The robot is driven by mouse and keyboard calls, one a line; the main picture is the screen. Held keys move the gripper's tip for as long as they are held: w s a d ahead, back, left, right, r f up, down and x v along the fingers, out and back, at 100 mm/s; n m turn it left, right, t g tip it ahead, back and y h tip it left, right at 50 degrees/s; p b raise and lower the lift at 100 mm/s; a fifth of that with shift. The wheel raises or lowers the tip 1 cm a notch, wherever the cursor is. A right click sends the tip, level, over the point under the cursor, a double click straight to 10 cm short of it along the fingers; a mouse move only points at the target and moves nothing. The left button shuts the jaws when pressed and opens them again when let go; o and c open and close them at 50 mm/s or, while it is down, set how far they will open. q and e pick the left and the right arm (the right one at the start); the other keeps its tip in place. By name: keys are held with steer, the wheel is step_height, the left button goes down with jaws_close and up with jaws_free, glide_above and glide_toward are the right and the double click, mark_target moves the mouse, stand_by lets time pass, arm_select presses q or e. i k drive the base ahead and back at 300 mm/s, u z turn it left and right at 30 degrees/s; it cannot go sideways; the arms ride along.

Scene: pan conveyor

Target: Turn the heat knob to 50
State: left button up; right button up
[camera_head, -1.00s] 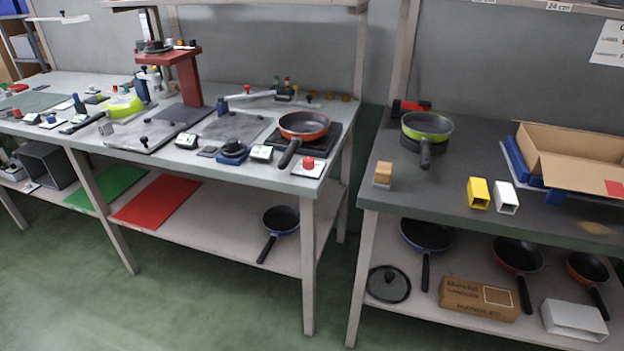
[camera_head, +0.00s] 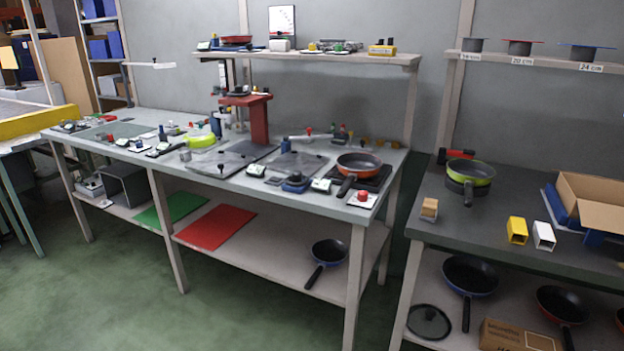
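A black round knob on a blue base (camera_head: 295,183) sits near the front edge of the long workbench, left of the orange pan (camera_head: 358,163). It looks like the heat knob, but its markings are too small to read. A small white box with a greenish display (camera_head: 321,185) stands just right of it; its reading cannot be made out. The orange pan rests on a black hot plate (camera_head: 375,180). A red button on a white plate (camera_head: 362,199) lies at the bench's front right corner. Neither of my grippers is in view.
The long bench (camera_head: 318,203) also holds a red press stand (camera_head: 259,120), grey plates and a lime green pan (camera_head: 200,141). A narrow gap separates it from the right bench (camera_head: 480,240), which bears a green pan (camera_head: 470,172) and a cardboard box (camera_head: 590,200). Green floor in front is clear.

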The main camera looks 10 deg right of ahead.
mark_target(361, 194)
steer(key=u, duration=0.3)
steer(key=i, duration=0.95)
steer(key=z, duration=0.15)
